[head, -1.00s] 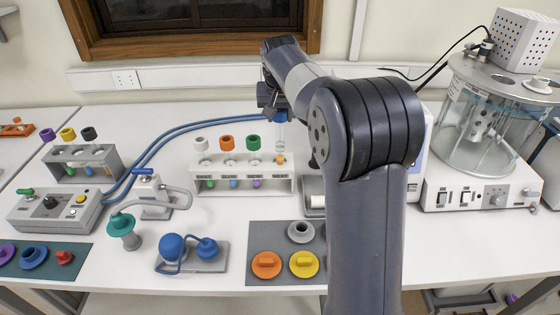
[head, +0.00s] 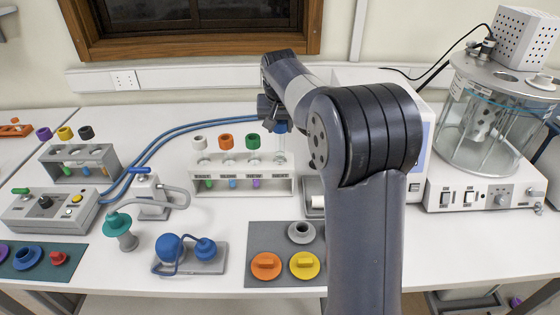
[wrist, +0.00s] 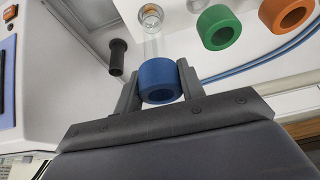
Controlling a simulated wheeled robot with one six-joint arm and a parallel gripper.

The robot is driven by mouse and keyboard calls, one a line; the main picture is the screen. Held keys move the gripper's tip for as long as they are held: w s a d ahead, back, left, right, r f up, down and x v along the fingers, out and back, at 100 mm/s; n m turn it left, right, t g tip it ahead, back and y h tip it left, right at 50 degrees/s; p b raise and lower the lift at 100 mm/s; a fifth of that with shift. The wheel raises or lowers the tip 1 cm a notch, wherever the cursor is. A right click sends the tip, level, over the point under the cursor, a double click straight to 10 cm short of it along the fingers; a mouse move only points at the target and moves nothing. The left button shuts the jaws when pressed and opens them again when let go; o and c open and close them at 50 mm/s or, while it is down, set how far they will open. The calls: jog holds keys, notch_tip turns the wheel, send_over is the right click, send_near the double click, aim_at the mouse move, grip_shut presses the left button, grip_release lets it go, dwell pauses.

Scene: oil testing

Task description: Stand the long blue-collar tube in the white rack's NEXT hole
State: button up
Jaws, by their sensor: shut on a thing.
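The long blue-collar tube is in my gripper (wrist: 160,88), which is shut on its blue collar (wrist: 158,80). The tube's clear glass (head: 281,146) hangs upright below the collar in the head view. Its lower end is at the right-most hole of the white rack (head: 240,186); how deep it sits is unclear. In the wrist view, the glass runs toward a ringed hole (wrist: 150,15) with an orange tint in it. The rack's other holes hold tubes with white (head: 199,142), orange (head: 226,140) and green (head: 253,140) collars.
A grey rack (head: 80,162) with several tubes stands at the left. A grey mat (head: 262,238) with orange, yellow and grey pieces lies in front of the white rack. A white machine stands close to the right of the rack, partly behind my arm. Blue hoses (head: 185,130) run behind.

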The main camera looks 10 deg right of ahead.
aim_at(280, 141)
jog(key=shift+f, duration=0.1)
jog(key=shift+f+b, duration=1.15)
jog(key=shift+f, duration=0.75)
jog(key=shift+f+b, duration=0.4)
jog(key=shift+f, duration=0.25)
jog(key=o, duration=1.3)
jog(key=v, duration=1)
jog(key=shift+s+r+b, duration=0.2)
jog(key=shift+r+b, duration=0.1)
jog(key=shift+r, duration=0.1)
